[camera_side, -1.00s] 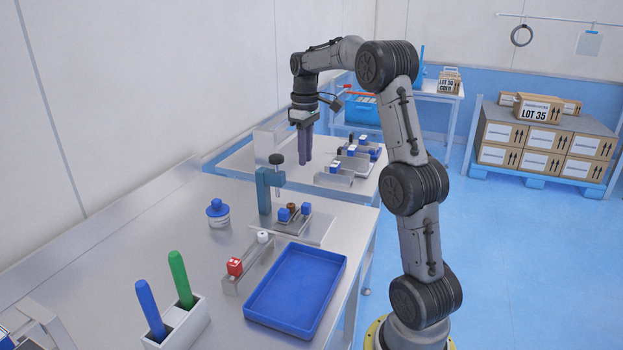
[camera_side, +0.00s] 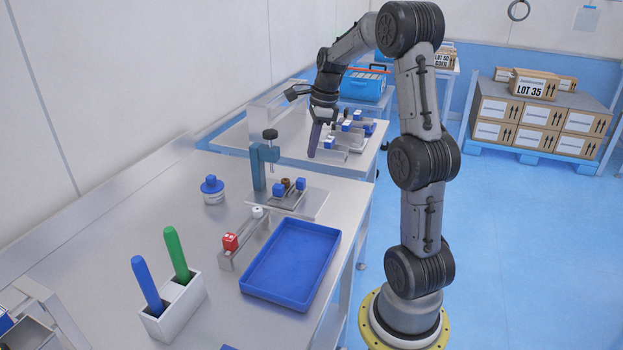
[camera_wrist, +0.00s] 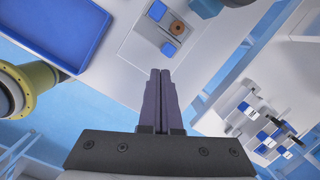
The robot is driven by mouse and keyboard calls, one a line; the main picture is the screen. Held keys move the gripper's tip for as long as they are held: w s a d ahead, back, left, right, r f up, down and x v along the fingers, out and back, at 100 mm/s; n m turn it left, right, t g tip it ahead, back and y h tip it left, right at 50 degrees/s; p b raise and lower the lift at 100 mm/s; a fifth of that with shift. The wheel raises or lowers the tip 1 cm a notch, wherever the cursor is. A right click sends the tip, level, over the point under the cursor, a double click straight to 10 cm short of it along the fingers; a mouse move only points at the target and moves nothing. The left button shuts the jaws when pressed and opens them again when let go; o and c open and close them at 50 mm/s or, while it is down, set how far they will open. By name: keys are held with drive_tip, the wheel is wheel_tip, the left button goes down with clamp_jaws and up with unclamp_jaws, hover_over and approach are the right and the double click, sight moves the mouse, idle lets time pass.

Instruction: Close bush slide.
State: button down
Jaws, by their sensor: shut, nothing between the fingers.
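The bush slide appears to be the small fixture on the near table: a metal plate (camera_side: 318,205) carrying a brown ring-like bush (camera_side: 286,183) between two blue blocks (camera_side: 278,189). The wrist view shows the brown bush (camera_wrist: 177,27) between the blue blocks (camera_wrist: 168,49) too, near the top edge. A teal post clamp (camera_side: 258,168) with a dark knob stands behind it. My gripper (camera_side: 312,154) is shut and empty, tilted downward, in the air beyond the fixture. In the wrist view its dark fingers (camera_wrist: 160,73) are together. It touches nothing I can see.
A blue tray (camera_side: 290,262) lies in front of the fixture. A metal rail (camera_side: 245,243) with a red block stands beside it, and a blue-capped jar (camera_side: 212,190) to its left. The second table (camera_side: 240,136) holds more blue-and-white blocks (camera_side: 357,127).

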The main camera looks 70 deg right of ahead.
sight(292, 188)
drive_tip(key=s+m, duration=0.6)
drive_tip(key=shift+t, duration=0.3)
drive_tip(key=x, duration=1)
drive_tip(key=shift+d+f, duration=0.25)
drive_tip(key=shift+d, duration=0.05)
drive_tip(key=w, duration=0.3)
drive_tip(key=shift+w+r, duration=0.15)
drive_tip(key=shift+w, duration=0.45)
drive_tip(key=shift+w, duration=2.3)
